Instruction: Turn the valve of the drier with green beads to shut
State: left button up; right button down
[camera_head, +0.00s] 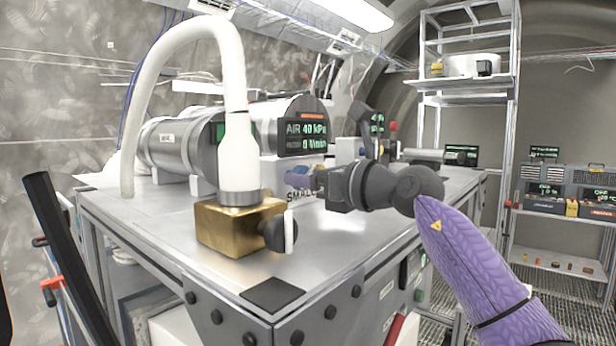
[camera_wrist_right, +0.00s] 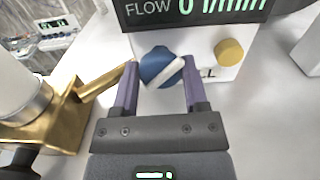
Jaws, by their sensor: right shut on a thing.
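My right gripper (camera_head: 300,180) reaches in from the right over the steel bench in the head view. In the right wrist view its two purple fingers (camera_wrist_right: 159,66) are shut on a round blue knob (camera_wrist_right: 157,62) with a white bar set slantwise. The knob is on a white block (camera_wrist_right: 203,42) below a flow display (camera_wrist_right: 190,10). Behind the white hose, a patch of green (camera_head: 222,132) shows; I cannot tell if it is green beads. A brass block (camera_head: 232,228) under the hose has a black knob with a white bar (camera_head: 290,231). My left gripper is not in view.
A yellow knob (camera_wrist_right: 229,52) sits close to the right finger. The white hose (camera_head: 233,70) arches down to the brass block, left of the gripper. Grey cylinders (camera_head: 168,142) lie behind. The bench's front corner (camera_head: 272,294) is mostly clear.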

jog(key=shift+d+r+m, duration=0.1)
jog(key=shift+m, duration=2.5)
jog(key=shift+c, duration=0.5)
grip_release()
jog(key=b+v, duration=0.2)
jog(key=v, duration=0.1)
jog(key=f+b+v, duration=0.1)
jog(key=b+v, duration=0.1)
jog(key=v, duration=0.1)
jog(key=b+v, duration=0.1)
jog(key=v, duration=0.2)
jog(key=shift+s+d+r+b, duration=0.2)
jog(key=shift+d+r+b, duration=0.05)
jog(key=shift+r+b, duration=0.15)
jog(key=shift+s+d, duration=0.1)
jog(key=shift+r, duration=0.1)
